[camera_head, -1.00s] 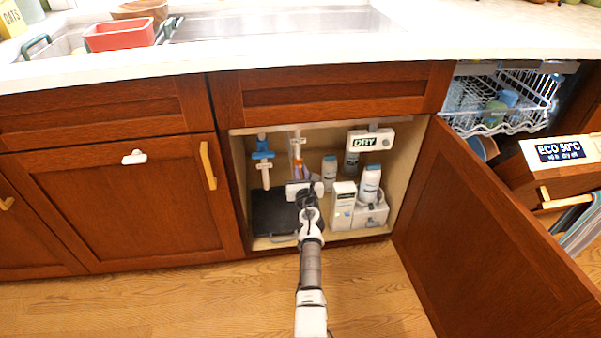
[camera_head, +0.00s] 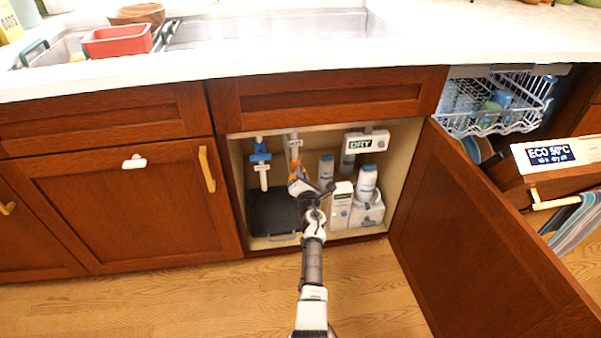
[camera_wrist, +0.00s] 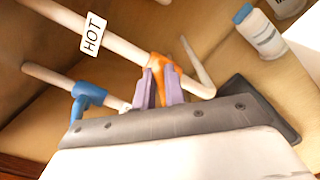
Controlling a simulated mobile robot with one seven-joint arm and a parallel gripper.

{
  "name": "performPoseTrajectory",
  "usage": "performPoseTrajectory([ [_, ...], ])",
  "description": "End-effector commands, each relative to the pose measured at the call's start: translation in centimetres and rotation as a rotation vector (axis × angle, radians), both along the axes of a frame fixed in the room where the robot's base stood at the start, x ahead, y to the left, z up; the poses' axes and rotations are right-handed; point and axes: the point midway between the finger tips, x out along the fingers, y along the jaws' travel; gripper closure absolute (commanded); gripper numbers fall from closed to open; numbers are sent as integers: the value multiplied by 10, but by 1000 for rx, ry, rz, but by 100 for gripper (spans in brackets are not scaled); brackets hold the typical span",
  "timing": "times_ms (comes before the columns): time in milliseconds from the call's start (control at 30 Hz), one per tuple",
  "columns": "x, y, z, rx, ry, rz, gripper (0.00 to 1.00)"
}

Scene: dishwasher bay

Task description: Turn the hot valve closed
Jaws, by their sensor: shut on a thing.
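The hot valve is orange and sits on a pale pipe with a HOT tag (camera_wrist: 92,33). In the wrist view its orange body (camera_wrist: 160,66) shows at the fingertips, with its handle between the two purple fingers. My gripper (camera_wrist: 160,86) is shut on this handle. In the head view the hot valve (camera_head: 295,166) is inside the open sink cabinet, partly hidden by my gripper (camera_head: 300,180), which is tilted. The exact angle of the handle against the pipe is hard to tell, as the fingers cover part of it.
A blue valve (camera_head: 260,156) on another pipe is just left. White bottles (camera_head: 366,182) and a white box (camera_head: 341,205) stand close on the right. A DRY box (camera_head: 367,142) hangs above them. A black tray (camera_head: 274,212) is lower left. The open cabinet door (camera_head: 480,230) bounds the right.

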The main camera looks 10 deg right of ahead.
Motion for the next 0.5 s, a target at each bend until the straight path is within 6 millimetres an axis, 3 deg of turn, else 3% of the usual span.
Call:
performPoseTrajectory([
  [500,1,-3,-7,478,2,2,100],
])
